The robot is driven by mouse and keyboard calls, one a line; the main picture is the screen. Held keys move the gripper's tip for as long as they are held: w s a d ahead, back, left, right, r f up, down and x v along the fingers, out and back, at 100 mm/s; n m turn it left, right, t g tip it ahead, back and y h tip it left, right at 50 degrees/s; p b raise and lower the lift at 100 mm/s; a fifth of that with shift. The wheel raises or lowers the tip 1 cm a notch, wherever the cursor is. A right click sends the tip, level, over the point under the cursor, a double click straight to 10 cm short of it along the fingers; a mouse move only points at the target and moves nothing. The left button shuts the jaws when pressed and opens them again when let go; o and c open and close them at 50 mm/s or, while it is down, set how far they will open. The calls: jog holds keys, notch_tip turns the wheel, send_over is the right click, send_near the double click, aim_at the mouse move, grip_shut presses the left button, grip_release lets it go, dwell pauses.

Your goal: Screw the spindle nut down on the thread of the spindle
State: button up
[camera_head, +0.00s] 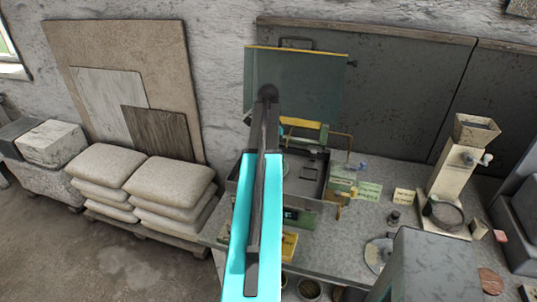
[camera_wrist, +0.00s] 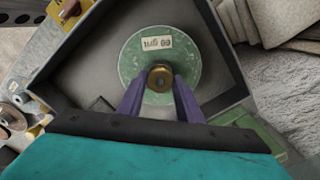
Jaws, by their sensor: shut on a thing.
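In the wrist view, a brass-coloured spindle nut (camera_wrist: 160,78) sits at the middle of a green disc (camera_wrist: 132,65) that bears a white label. The two purple fingers of my gripper (camera_wrist: 160,92) are shut on the nut, one on each side. A dark spot shows at the nut's centre; whether it is the spindle's end, I cannot tell. The thread is hidden below the nut. In the head view, my arm hides the nut and most of the disc; only a sliver of the disc (camera_head: 285,168) shows beside it.
The disc lies inside a dark grey open-topped housing (camera_head: 313,172) with raised walls. A raised green lid (camera_head: 315,85) stands behind it. Stacked sacks (camera_head: 172,185) lie left.

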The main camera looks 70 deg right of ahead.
jog(key=m, duration=0.6)
jog(key=shift+m, duration=2.6)
jog(key=o, duration=1.2)
jog(key=shift+c, duration=0.3)
jog(key=shift+c, duration=1)
jog(key=shift+n, duration=0.3)
